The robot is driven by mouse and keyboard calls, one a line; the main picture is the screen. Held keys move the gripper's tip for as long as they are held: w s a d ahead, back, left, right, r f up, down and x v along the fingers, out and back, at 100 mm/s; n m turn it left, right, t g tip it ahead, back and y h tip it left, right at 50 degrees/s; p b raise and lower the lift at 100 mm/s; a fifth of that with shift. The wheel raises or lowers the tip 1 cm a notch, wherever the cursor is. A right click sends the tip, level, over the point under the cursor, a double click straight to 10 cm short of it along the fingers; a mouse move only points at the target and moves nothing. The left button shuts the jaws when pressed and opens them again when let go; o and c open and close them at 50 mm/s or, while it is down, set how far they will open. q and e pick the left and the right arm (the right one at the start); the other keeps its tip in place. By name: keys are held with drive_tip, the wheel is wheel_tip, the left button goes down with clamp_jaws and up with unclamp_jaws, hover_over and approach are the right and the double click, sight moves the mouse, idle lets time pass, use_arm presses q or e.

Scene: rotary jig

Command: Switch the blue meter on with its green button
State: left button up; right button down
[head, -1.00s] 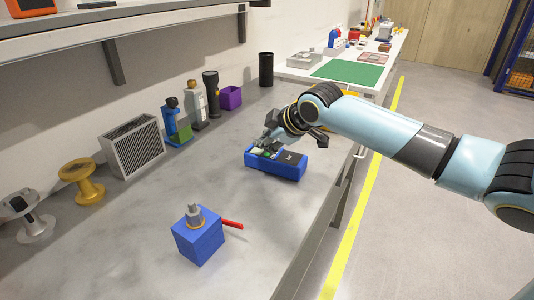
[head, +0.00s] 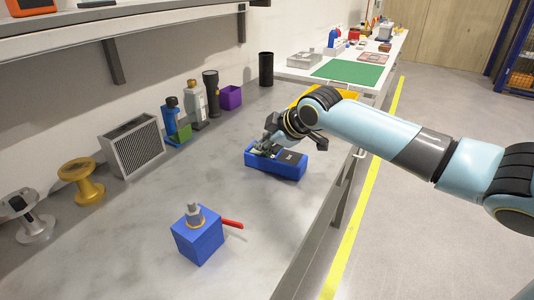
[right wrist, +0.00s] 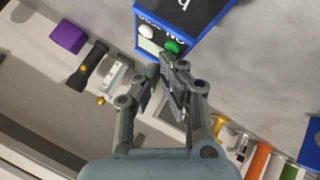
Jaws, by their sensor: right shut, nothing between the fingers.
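The blue meter (head: 285,170) lies on the grey bench in the head view, its button end under my right gripper. In the right wrist view the meter's end (right wrist: 190,18) shows a green button (right wrist: 172,46) beside a white button (right wrist: 146,31). My right gripper (head: 263,149) is shut and empty. In the right wrist view its fingertips (right wrist: 164,62) are right by the lower edge of the green button; I cannot tell if they touch it. In the head view the gripper hides the buttons. My left gripper is not in view.
A blue block with a metal fitting and red handle (head: 199,241) stands at the front. A gold spool (head: 82,182), a grey grille box (head: 132,147) and a purple box (head: 231,97) line the wall. The bench between block and meter is clear.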

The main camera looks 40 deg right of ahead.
sight(265, 156)
drive_tip(key=shift+f, duration=0.2)
idle(0.5)
drive_tip(key=shift+r+p, duration=0.7)
wheel_tip(265, 156, up, 6)
drive_tip(key=p, duration=0.5)
drive_tip(key=shift+p, duration=0.35)
